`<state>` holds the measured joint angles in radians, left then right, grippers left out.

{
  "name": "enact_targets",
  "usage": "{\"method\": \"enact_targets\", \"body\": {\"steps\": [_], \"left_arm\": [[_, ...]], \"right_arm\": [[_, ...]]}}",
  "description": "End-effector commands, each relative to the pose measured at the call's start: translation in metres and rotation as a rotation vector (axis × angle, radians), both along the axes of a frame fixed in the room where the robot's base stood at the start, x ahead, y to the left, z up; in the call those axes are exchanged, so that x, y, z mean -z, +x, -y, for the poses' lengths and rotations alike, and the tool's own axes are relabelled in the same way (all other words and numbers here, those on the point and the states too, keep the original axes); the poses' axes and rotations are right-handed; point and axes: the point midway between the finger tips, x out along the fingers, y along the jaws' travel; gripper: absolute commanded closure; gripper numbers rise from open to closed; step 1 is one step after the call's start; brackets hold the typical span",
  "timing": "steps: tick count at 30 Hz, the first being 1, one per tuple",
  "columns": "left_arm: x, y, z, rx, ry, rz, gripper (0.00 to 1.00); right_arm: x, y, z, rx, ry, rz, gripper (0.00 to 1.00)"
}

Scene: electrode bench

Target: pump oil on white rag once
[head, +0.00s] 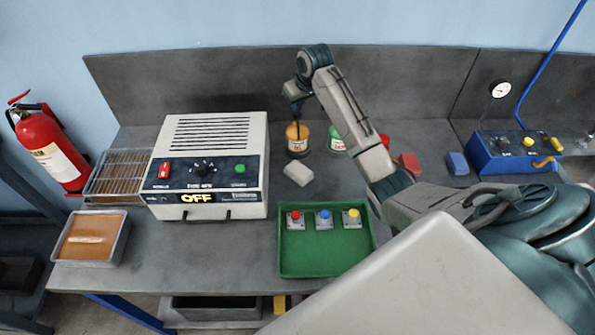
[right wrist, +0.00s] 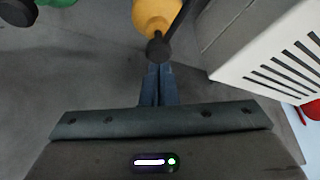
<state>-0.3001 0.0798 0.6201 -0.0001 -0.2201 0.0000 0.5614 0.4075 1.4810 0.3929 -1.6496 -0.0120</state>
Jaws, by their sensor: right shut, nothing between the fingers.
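The orange oil bottle (head: 297,145) with a dark pump top stands at the back of the bench, right of the white machine. The small white rag (head: 298,173) lies on the bench in front of it. My right gripper (head: 295,108) is over the bottle, fingers pointing down, close to the pump top. In the right wrist view the fingers (right wrist: 158,78) are shut and empty, with the dark pump head (right wrist: 158,48) of the orange bottle just past their tips. I cannot tell whether they touch it. My left gripper is not in view.
A green bottle (head: 336,140) stands right of the orange one. A white machine (head: 208,165) reading OFF stands left. A green tray (head: 325,250) with three buttons is in front. Red (head: 410,162) and blue (head: 457,163) blocks lie to the right.

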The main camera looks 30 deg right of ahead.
Motion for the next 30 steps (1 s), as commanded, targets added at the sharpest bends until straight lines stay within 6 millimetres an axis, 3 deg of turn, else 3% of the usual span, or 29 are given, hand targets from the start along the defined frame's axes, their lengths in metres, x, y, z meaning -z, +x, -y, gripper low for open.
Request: {"method": "enact_targets", "body": {"steps": [18,30], "left_arm": [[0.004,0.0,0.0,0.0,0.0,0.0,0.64],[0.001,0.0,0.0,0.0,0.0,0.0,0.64]], "right_arm": [[0.023,0.0,0.0,0.0,0.001,-0.002,1.0],[0.018,0.0,0.0,0.0,0.001,-0.002,1.0]]}}
